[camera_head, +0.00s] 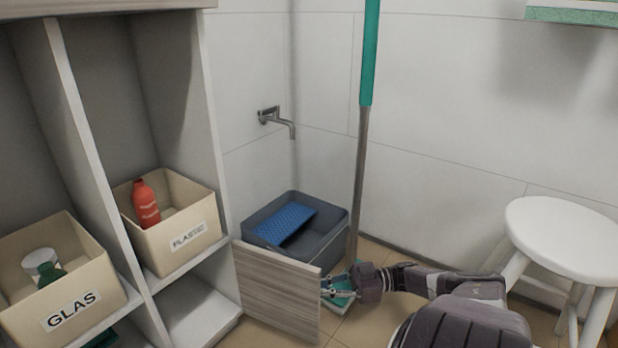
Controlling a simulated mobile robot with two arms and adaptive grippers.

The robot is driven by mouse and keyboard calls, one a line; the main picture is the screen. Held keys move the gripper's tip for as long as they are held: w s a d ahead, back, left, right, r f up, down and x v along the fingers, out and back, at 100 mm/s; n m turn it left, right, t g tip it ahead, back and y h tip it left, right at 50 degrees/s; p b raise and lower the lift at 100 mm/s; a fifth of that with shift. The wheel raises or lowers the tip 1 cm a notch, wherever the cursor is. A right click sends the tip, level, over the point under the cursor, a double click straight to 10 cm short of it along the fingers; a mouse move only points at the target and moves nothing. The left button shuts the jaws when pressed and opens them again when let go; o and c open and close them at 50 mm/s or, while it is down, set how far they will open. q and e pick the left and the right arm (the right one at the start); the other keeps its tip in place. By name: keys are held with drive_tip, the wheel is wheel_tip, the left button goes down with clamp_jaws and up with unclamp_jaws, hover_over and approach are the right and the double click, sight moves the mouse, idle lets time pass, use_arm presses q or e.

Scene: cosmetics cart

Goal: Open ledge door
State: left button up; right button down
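The ledge door (278,292) is a grey-brown wood-grain panel low on the cabinet's right side. It stands swung out, away from the lower compartment (192,314), whose inside shows. My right gripper (330,287) comes in from the right and is at the door's free outer edge. Its fingers look close to or touching that edge, but contact and finger opening are too small to make out. My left gripper is not in view.
Bins labelled GLAS (100,300) and PLASTIC (165,247) stand on the cabinet shelf. A grey basin (318,238) and a mop handle (367,130) are behind the door. A white stool (565,235) stands at right.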

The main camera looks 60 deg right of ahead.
drive_tip(key=shift+w+d, duration=0.1)
drive_tip(key=shift+d, duration=0.15)
drive_tip(key=c, duration=2)
unclamp_jaws()
drive_tip(key=shift+v, duration=3.65)
